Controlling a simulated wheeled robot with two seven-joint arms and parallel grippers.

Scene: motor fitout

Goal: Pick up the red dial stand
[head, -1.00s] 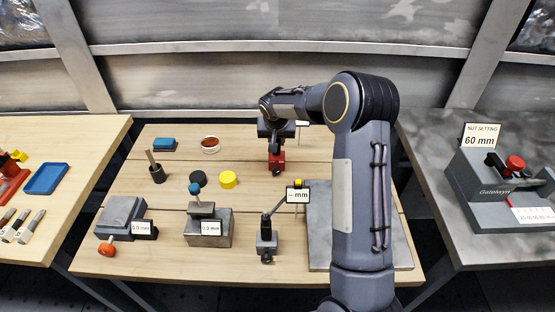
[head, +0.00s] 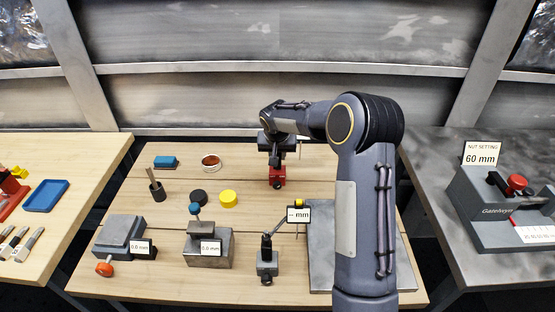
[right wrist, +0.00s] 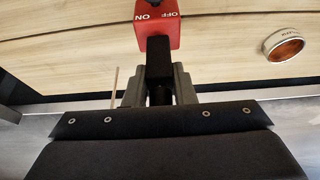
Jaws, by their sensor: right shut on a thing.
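The red dial stand (head: 277,175) is at the back middle of the wooden table, upright under my right gripper (head: 276,150). In the right wrist view its red base (right wrist: 157,34) shows ON and OFF lettering. My right gripper (right wrist: 159,88) is shut on the dark post above that base, with a grey finger on each side. Whether the base touches the table or hangs just above it is hard to tell. The upper part of the stand is hidden by my gripper. My left gripper is not in view.
A copper-coloured ring (head: 211,162), a blue block (head: 165,161), a black disc (head: 199,196) and a yellow disc (head: 228,199) lie left of the stand. A black dial stand (head: 267,262) and a grey plate (head: 321,270) are in front. Bare wood surrounds the red base.

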